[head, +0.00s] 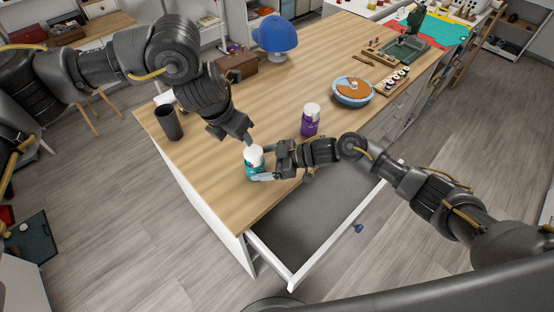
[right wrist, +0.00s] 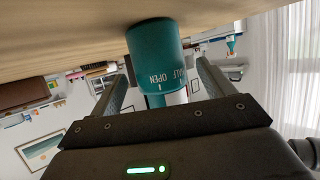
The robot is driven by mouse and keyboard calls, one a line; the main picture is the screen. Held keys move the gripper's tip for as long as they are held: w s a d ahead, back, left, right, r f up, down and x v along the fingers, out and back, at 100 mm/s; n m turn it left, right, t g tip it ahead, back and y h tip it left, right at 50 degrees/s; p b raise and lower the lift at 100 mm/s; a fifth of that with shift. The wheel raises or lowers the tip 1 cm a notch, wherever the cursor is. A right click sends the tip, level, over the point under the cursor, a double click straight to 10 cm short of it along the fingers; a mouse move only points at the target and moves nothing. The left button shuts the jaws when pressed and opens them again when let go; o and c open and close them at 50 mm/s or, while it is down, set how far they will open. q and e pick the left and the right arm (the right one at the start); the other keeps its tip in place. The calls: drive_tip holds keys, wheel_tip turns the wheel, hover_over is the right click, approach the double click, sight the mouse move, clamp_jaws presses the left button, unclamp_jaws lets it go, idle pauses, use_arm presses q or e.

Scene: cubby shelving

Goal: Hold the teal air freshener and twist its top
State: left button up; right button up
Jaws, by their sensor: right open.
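The teal air freshener (head: 252,170) with a white top stands upright on the wooden tabletop near its front edge. In the right wrist view, the air freshener (right wrist: 156,50) appears upside down with lettering on its teal body. My right gripper (head: 267,163) is open, coming from the right at the air freshener's height. In the right wrist view, its two fingers lie to either side of the air freshener, with gaps showing. My left gripper (head: 246,136) is just above and behind the white top, pointing down. Its finger opening cannot be made out.
An open drawer (head: 290,226) lies below the front edge. A purple container (head: 311,122) stands behind my right wrist. A dark cup (head: 169,122) stands at the left. A blue cap (head: 274,34), a wooden box (head: 236,66) and a blue round dish (head: 353,95) are farther back.

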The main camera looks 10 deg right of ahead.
drive_tip(key=shift+x, duration=1.35)
